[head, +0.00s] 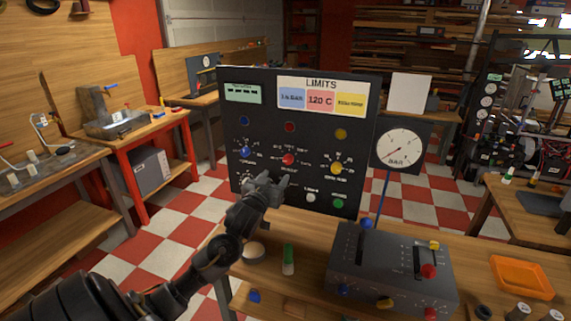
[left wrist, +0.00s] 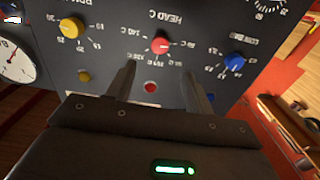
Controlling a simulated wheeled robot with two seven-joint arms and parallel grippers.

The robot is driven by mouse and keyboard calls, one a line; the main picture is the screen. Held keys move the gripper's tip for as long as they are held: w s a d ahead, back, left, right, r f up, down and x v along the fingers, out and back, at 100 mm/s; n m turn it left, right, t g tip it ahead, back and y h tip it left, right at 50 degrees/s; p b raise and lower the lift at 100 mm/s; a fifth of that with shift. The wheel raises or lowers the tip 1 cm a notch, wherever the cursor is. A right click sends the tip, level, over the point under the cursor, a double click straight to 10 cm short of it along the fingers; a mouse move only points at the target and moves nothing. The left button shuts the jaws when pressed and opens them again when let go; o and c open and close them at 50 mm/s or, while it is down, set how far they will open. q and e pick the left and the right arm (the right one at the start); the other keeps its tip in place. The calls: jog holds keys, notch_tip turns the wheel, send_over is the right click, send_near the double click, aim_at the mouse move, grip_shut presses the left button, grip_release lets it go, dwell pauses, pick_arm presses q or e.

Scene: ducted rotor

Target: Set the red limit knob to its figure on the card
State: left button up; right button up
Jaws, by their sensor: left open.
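The red limit knob (head: 288,159) sits in the middle of the dark upright panel (head: 242,105). The LIMITS card (head: 322,84) at the panel's top has a red field (head: 320,100) reading 120 C. My left gripper (head: 277,180) is open and empty, just below the knob in the head view. Its fingers (left wrist: 157,72) point at the panel, apart from the knob. My right gripper is not in view.
A blue knob (head: 245,152) and a yellow knob (head: 336,168) flank the red one. Coloured lamps sit above. A grey control box (head: 350,270) with levers, a green-and-white item (head: 288,260) and a round dial (head: 400,147) stand near the panel's front and right.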

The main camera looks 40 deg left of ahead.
aim_at(287, 161)
pick_arm(q)
jog(key=p+x, duration=0.2)
jog(key=x, duration=0.6)
jog(key=shift+w+a, duration=0.1)
jog(key=shift+w, duration=0.2)
jog(key=shift+p+x, duration=0.45)
jog(key=shift+x, duration=0.4)
jog(key=c, duration=1)
